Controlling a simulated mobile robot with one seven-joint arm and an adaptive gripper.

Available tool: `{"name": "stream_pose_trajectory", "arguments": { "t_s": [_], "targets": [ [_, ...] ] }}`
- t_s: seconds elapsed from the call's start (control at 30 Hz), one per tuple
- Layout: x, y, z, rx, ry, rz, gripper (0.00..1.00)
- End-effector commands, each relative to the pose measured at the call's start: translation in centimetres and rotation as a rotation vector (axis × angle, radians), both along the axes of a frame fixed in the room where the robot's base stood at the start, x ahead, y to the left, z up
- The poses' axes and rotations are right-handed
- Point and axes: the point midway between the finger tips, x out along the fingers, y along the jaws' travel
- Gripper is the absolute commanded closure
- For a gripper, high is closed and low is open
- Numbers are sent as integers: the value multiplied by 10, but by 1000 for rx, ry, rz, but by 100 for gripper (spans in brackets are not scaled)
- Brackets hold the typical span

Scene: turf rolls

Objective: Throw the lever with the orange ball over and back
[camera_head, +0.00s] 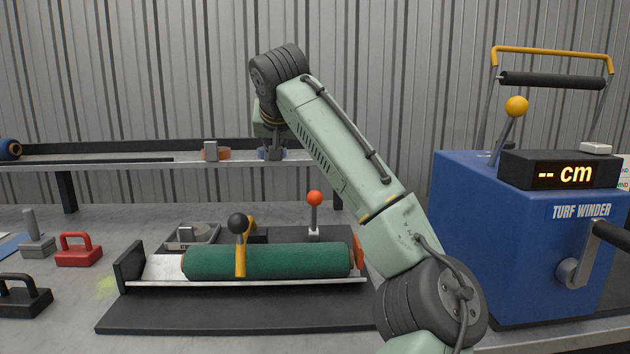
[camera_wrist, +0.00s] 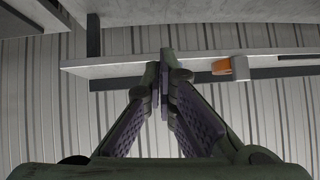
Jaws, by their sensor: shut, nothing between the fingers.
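A short upright lever with a red-orange ball (camera_head: 314,198) stands behind the right part of the green turf roll (camera_head: 265,261). Another lever, with a yellow-orange ball (camera_head: 516,106), leans to the right on top of the blue turf winder (camera_head: 500,235). My gripper (camera_head: 273,154) points down in front of the back shelf, above and left of the red-orange ball and well apart from both levers. In the wrist view its fingers (camera_wrist: 164,78) are together with nothing between them. Neither lever shows in the wrist view.
A black-ball lever (camera_head: 238,223) with a yellow arm stands across the roll on its metal tray. The back shelf (camera_head: 110,160) carries small items, including an orange piece (camera_wrist: 221,67). Red (camera_head: 78,250) and black (camera_head: 22,296) handled blocks lie at left. A "-- cm" display (camera_head: 560,172) tops the winder.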

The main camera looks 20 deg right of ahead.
Motion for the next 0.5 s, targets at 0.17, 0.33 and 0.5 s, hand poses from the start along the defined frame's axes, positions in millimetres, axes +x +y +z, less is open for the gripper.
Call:
{"name": "stream_pose_trajectory", "arguments": {
  "t_s": [0.17, 0.33, 0.5],
  "targets": [
    [-39, -70, 7, 33, 76, -173, 100],
    [-40, -82, 2, 40, 92, -202, 100],
    [-21, -89, -16, 39, 93, -200, 100]
  ]
}}
